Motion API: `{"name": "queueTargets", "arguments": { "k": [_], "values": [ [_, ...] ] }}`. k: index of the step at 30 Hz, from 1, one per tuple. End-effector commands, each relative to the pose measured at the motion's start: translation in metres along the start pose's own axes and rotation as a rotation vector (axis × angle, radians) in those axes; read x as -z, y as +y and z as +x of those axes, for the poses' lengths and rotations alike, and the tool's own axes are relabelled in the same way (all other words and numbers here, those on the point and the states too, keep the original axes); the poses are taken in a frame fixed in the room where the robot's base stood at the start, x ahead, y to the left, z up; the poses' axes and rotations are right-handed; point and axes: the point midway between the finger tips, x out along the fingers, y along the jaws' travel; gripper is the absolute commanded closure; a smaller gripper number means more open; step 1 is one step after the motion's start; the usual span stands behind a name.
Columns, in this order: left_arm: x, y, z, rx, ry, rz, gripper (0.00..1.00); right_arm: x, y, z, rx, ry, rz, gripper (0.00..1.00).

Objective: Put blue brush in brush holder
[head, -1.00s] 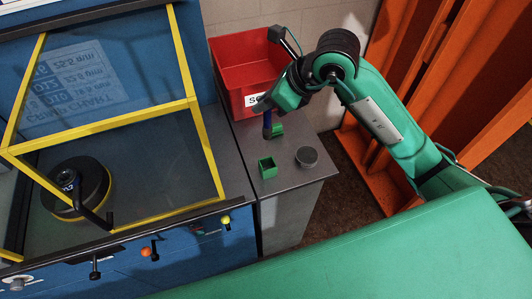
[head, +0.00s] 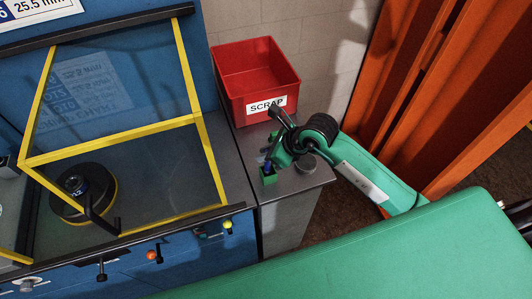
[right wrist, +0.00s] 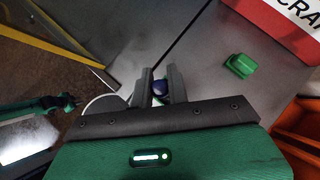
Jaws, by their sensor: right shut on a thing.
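My right gripper (head: 268,163) is shut on the blue brush (head: 267,167), directly over the front green square holder (head: 268,180) on the grey bench. The brush is small and mostly covered by the gripper. I cannot tell whether its lower end is inside the holder or just above it. Another green holder (right wrist: 240,65) stands apart from the fingers there, towards the scrap bin.
A grey round container (head: 306,163) stands close to the right of the holder. The red SCRAP bin (head: 250,92) is behind. A yellow-framed clear guard (head: 210,160) on the blue machine is to the left. The bench is narrow, with little free room.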

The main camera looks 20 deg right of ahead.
Motion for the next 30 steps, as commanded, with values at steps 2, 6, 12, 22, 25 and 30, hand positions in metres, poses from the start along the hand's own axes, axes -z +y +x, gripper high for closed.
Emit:
{"name": "queueTargets", "arguments": {
  "k": [2,6,12,22,25,30],
  "values": [
    [0.001,0.0,-0.005,0.0,0.0,0.0,0.81,0.007,0.0,0.007,-0.001,0.002,0.003,1.0],
    [0.001,0.0,-0.004,0.0,0.0,0.0,0.81,0.01,0.0,0.011,0.001,0.0,-0.001,1.0],
    [0.0,0.0,-0.001,0.0,0.0,0.0,0.81,0.011,0.0,0.012,0.001,0.0,-0.001,1.0],
    [0.001,0.0,-0.002,0.0,0.001,0.0,0.81,0.011,0.0,0.012,0.001,0.0,0.0,0.62],
    [0.001,0.0,-0.002,0.0,0.001,0.0,0.81,0.01,0.0,0.012,0.001,0.0,0.0,0.62],
    [0.001,0.0,0.0,0.0,0.001,0.0,0.81,0.01,-0.001,0.002,0.002,-0.001,-0.001,0.62]
  ]
}}
